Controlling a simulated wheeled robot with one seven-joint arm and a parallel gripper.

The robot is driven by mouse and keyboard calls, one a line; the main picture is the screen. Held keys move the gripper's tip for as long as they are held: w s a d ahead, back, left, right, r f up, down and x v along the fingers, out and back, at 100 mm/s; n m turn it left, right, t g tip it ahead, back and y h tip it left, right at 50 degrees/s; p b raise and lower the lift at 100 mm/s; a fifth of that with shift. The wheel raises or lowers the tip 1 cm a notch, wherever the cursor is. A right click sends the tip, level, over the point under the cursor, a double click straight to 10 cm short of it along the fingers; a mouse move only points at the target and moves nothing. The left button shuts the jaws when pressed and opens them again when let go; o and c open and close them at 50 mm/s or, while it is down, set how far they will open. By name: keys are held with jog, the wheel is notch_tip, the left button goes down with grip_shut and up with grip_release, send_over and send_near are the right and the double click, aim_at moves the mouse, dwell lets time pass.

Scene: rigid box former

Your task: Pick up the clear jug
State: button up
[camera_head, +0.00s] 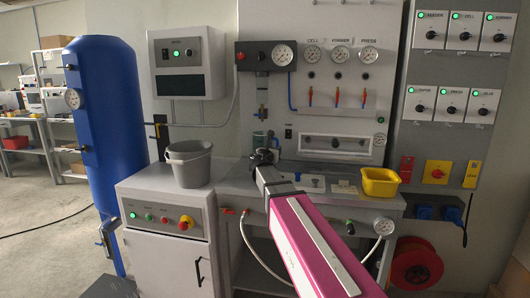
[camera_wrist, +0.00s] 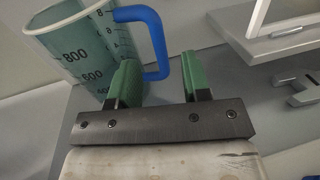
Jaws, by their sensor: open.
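The clear jug (camera_wrist: 84,50) with dark volume markings and a blue handle (camera_wrist: 157,40) stands at the upper left of the wrist view. My gripper (camera_wrist: 160,78) is open, its two green fingers apart. The left finger overlaps the handle's lower part in the picture, and the right finger is to the right of the handle. I cannot tell whether either finger touches it. In the head view the jug (camera_head: 260,138) is mostly hidden behind my gripper (camera_head: 263,150) at the back of the bench.
A grey bucket (camera_head: 188,165) stands on the cabinet at left. A yellow tub (camera_head: 380,183) is on the bench at right. The machine panel (camera_head: 335,100) rises close behind the bench. A grey fork-shaped part (camera_wrist: 300,92) lies right of my fingers.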

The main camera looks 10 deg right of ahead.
aim_at(277, 146)
jog(key=shift+x, duration=2.75)
jog(key=shift+a+r, duration=0.1)
jog(key=shift+r, duration=0.05)
grip_shut()
